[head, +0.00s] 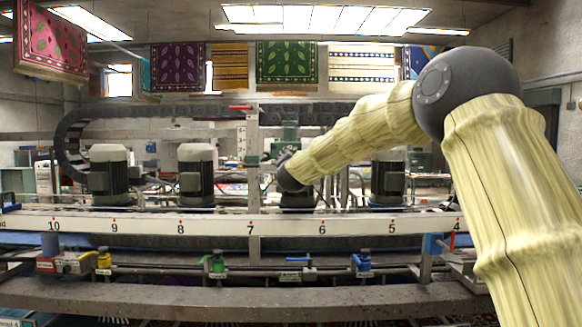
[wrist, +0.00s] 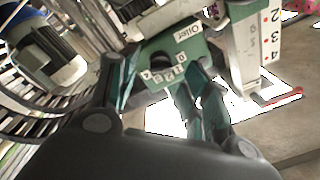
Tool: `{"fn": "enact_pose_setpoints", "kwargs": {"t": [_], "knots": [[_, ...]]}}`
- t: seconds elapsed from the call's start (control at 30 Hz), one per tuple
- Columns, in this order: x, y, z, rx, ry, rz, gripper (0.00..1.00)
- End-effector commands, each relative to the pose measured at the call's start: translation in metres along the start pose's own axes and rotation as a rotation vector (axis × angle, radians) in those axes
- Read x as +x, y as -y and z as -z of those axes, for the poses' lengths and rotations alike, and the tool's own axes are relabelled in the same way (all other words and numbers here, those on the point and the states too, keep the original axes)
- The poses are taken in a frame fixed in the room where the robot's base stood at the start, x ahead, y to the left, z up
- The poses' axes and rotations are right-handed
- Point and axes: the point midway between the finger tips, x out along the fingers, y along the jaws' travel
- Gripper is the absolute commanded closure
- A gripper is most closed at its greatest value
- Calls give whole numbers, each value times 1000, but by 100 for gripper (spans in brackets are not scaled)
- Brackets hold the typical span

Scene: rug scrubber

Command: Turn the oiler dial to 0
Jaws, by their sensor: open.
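The green oiler (wrist: 188,50) carries a white "Oiler" label and shows upside down in the wrist view. Its dial (wrist: 160,60) has a dark knob beside an arc of small white number plates, with 0 at the right end. I cannot read which number the knob points to. My gripper (wrist: 155,88) is open, its teal fingers on either side of the number plates, close to the dial. I cannot tell if a finger touches it. In the head view the green oiler (head: 290,133) shows just beyond my wrist, which hides the gripper and dial.
A white vertical scale (wrist: 258,45) with red dots and a red lever (wrist: 278,96) stand right of the oiler in the wrist view. Grey motors (head: 197,170) line the machine behind the long numbered rail (head: 150,224). Colored valves (head: 214,265) sit on a lower pipe.

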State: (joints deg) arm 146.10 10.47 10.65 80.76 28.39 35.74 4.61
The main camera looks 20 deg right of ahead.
Motion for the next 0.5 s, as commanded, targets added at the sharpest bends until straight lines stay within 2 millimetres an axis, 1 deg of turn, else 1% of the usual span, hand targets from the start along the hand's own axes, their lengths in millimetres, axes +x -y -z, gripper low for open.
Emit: {"fn": "enact_pose_setpoints", "kwargs": {"t": [0.03,0.1,0.3,0.5], "knots": [[-9,1,1,0,1,0,52],[-21,0,0,0,1,0,52],[-53,0,-1,0,2,0,52],[-75,0,-1,-1,2,0,52]]}}
